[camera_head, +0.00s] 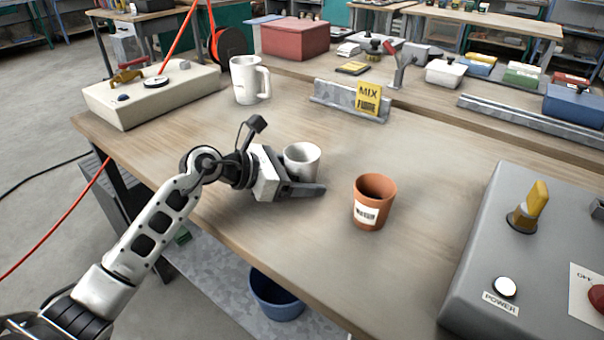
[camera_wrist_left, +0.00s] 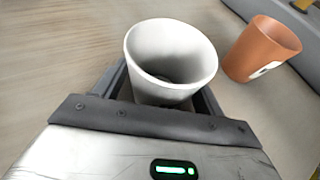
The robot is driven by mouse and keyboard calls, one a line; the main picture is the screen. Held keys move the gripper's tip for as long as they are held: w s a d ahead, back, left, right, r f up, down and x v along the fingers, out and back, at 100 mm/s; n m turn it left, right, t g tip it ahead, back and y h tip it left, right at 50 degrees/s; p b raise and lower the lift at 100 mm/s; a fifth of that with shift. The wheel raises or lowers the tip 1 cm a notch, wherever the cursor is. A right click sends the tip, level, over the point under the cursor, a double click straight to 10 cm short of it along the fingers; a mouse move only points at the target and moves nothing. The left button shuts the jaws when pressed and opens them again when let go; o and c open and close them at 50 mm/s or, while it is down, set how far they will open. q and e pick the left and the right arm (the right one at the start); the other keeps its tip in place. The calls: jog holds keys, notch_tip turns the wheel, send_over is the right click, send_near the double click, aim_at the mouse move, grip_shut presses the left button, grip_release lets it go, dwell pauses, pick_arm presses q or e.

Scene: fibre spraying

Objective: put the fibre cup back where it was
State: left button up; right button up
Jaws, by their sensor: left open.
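A small white cup (camera_head: 303,161) stands upright on the wooden workbench (camera_head: 250,215). My left gripper (camera_head: 308,181) is low at the bench with its jaws open, one finger on each side of this cup. In the left wrist view the white cup (camera_wrist_left: 170,62) sits between the spread fingers, its mouth facing up and its inside grey. I cannot tell whether a finger touches it. A terracotta cup (camera_head: 373,203) with a white label stands to the right, apart from the gripper. Which cup is the fibre cup I cannot read. My right gripper is not in view.
A white mug (camera_head: 246,80) stands behind the gripper. A metal holder with a yellow sign (camera_head: 369,98) is farther back. A grey power box (camera_head: 500,255) fills the right, a cream control box (camera_head: 150,95) the left. A blue bucket (camera_head: 275,295) is below the front edge.

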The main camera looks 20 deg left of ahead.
pick_arm(q)
jog(key=shift+r, duration=0.25)
jog(key=b+v, duration=0.1)
jog(key=v, duration=0.9)
jog(key=shift+s+a, duration=0.25)
jog(key=shift+a, duration=0.05)
jog(key=shift+s+a+r, duration=0.35)
jog(key=shift+a, duration=0.05)
